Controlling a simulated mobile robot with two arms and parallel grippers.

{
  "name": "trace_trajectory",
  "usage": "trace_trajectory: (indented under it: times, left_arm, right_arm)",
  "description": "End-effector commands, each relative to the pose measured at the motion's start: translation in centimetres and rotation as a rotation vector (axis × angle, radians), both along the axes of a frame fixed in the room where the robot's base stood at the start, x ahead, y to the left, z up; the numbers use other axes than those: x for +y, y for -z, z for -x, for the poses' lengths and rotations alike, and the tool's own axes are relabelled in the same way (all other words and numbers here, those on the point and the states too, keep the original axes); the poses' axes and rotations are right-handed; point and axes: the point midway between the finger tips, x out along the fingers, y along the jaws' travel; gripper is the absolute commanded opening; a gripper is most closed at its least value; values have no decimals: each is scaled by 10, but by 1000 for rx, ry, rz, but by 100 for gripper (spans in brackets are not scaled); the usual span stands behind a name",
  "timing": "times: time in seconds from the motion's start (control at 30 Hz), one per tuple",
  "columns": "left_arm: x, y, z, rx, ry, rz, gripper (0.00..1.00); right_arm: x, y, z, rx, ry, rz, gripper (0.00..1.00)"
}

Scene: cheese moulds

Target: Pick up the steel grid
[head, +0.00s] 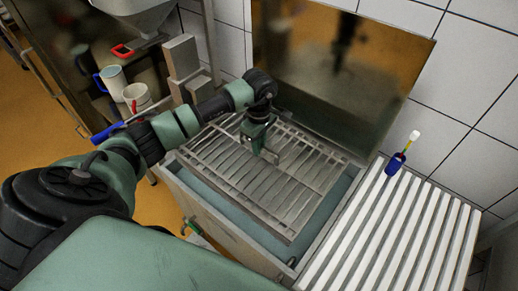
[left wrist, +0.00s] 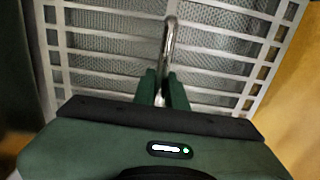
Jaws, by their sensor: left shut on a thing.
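The steel grid (head: 236,183) is a rectangular frame of parallel bars over the open basin, and it also shows in the left wrist view (left wrist: 215,60). My left gripper (head: 268,154) is over the middle of the grid. In the left wrist view its fingers (left wrist: 164,88) are shut on the curved steel handle (left wrist: 169,38) that stands up from the grid. I cannot tell whether the grid rests on the basin or hangs just above it. My right gripper is not in view.
The basin (head: 228,210) has a raised steel lid (head: 335,65) behind it. A white slatted rack (head: 395,235) stands on the right, with a blue holder and brush (head: 396,163) on it. White jugs (head: 137,97) stand at the left, behind my arm.

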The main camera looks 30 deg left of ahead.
Motion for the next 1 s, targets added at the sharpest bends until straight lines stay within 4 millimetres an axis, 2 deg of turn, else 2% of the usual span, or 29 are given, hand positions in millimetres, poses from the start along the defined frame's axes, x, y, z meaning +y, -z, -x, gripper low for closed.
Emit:
trace_trajectory:
  times: [0.27, 0.43, 0.8, 1.0]
  left_arm:
    - [-2, -5, -2, -9, 1, 2, 0]
    - [-14, -15, 1, -12, 4, 2, 0]
    - [-83, -52, 21, -12, 7, 5, 0]
    - [-113, -69, 31, -11, 3, 2, 0]
  right_arm:
    - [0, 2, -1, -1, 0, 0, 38]
    - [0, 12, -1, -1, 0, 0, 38]
    - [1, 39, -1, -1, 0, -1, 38]
    - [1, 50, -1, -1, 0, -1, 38]
